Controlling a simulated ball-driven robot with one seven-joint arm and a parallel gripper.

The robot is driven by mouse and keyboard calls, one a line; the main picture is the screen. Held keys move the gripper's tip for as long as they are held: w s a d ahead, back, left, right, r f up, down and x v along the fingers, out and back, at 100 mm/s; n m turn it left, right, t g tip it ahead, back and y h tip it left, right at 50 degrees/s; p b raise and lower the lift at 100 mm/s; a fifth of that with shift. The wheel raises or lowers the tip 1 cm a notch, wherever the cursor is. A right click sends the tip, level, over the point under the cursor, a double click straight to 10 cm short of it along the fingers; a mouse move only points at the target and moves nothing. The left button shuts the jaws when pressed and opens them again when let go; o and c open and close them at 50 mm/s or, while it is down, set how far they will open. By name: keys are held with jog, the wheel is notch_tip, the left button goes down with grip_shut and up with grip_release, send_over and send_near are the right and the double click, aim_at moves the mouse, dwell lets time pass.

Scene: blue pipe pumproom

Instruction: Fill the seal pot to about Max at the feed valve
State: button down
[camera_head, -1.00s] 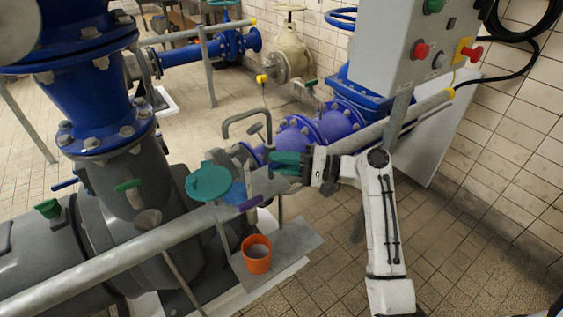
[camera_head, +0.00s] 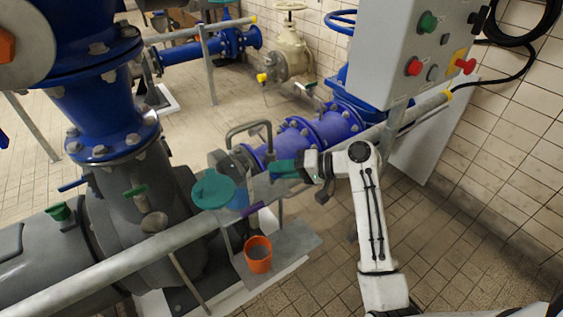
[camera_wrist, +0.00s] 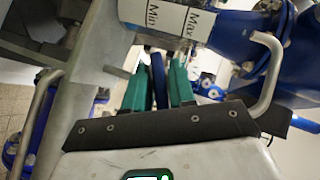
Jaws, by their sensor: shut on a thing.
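My gripper (camera_head: 278,168) has teal fingers and is beside the blue pipe in the head view. In the wrist view my gripper (camera_wrist: 157,68) is shut on a dark blue handle (camera_wrist: 158,82), likely the feed valve's. The seal pot (camera_wrist: 168,14), with a white label marked Min and Max, is cut off at the top of the wrist view, just beyond the fingers. I cannot tell its liquid level. In the head view a teal lid (camera_head: 213,189) and clear bluish part left of my gripper may belong to it.
An orange cup (camera_head: 258,254) stands on a grey plate (camera_head: 288,244) below my gripper. A long grey rail (camera_head: 150,247) crosses in front of the pipework. A control box (camera_head: 415,50) with buttons hangs at upper right. Tiled floor (camera_head: 450,240) is clear at right.

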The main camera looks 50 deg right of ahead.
jog(key=n+g+h+p, duration=0.1)
jog(key=p, duration=0.1)
jog(key=n+h+p, duration=0.1)
jog(key=shift+r+g+h+p, duration=0.2)
jog(key=shift+g+h+p, duration=0.15)
jog(key=shift+g+h, duration=0.05)
jog(key=shift+f+n+g+h+p, duration=0.15)
jog(key=shift+n+g+h+p, duration=0.55)
jog(key=shift+n+h+p, duration=0.5)
jog(key=shift+h, duration=0.4)
jog(key=c, duration=1.2)
grip_release()
jog(key=shift+o, duration=0.2)
jog(key=v, duration=1)
jog(key=shift+s+r, duration=0.2)
jog(key=shift+s, duration=0.1)
